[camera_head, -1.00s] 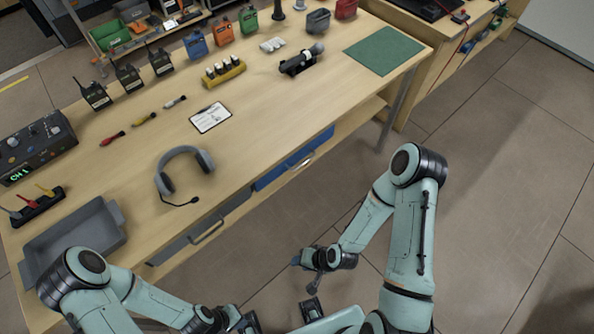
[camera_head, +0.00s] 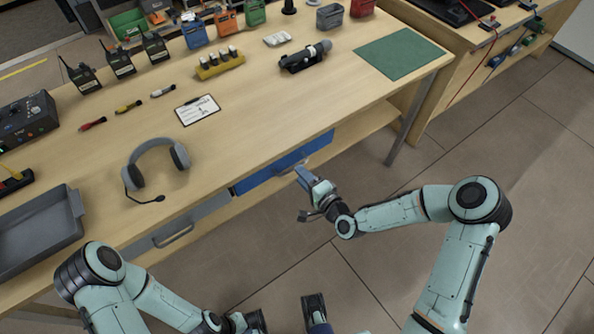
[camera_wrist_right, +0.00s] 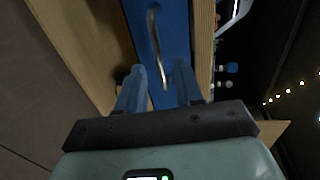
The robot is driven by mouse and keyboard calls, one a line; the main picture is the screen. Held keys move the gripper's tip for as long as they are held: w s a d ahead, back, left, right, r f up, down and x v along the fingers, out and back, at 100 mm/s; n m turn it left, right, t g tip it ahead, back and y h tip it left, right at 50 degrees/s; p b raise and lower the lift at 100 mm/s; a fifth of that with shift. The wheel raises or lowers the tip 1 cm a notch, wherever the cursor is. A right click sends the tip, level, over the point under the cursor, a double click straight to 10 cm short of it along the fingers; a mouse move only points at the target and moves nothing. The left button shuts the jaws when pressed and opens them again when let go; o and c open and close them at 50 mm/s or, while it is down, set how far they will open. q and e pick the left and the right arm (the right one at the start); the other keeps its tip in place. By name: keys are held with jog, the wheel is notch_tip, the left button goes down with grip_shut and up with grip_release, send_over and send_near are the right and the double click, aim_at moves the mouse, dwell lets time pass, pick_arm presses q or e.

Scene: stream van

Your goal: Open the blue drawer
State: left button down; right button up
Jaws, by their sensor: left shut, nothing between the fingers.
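The blue drawer (camera_head: 262,178) is set under the front edge of the wooden workbench, its front flush with the bench. Its metal handle (camera_wrist_right: 153,40) shows in the right wrist view; in the head view it is largely hidden by my right gripper (camera_head: 304,180). In the right wrist view, my right gripper (camera_wrist_right: 160,72) is open, its two blue fingers spread. The handle's lower end appears between them, with no clear grip; the exact depth gap cannot be told. My left gripper (camera_head: 252,322) is shut and empty, low at the bottom of the head view, away from the drawer.
A grey drawer (camera_head: 180,232) with a handle sits left of the blue one. The workbench (camera_head: 235,140) carries a headset (camera_head: 150,160), grey tray (camera_head: 40,235), clipboard (camera_head: 197,109), radios and a green mat (camera_head: 400,54). Open floor lies right of the bench.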

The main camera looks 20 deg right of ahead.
jog(key=x, duration=0.3)
jog(key=shift+w+a+f, duration=0.1)
jog(key=shift+w+f, duration=0.05)
jog(key=shift+w, duration=0.15)
grip_shut()
dwell(1.2)
